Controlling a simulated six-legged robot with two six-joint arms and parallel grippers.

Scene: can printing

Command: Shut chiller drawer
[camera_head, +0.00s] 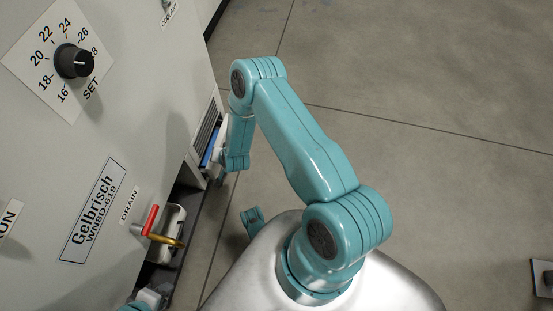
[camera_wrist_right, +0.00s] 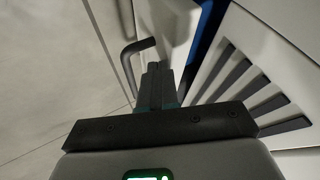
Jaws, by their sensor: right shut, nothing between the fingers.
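The chiller (camera_head: 130,110) is the large pale grey cabinet at the left of the head view. Its drawer shows in the right wrist view as a white front (camera_wrist_right: 165,20) with a dark bar handle (camera_wrist_right: 135,58). A blue strip (camera_wrist_right: 205,35) shows between this front and the slotted panel, so the drawer seems to stand slightly out. My right gripper (camera_wrist_right: 155,75) is shut and empty, close beside the handle; contact is unclear. In the head view my right arm mostly hides the drawer. My left gripper (camera_head: 151,297) is at the bottom left, its fingertips unclear.
The slotted vent panel (camera_wrist_right: 265,95) is right of the drawer. A drain valve with a red lever (camera_head: 151,219) sticks out low on the chiller near my left gripper. A temperature dial (camera_head: 73,62) is at the upper left.

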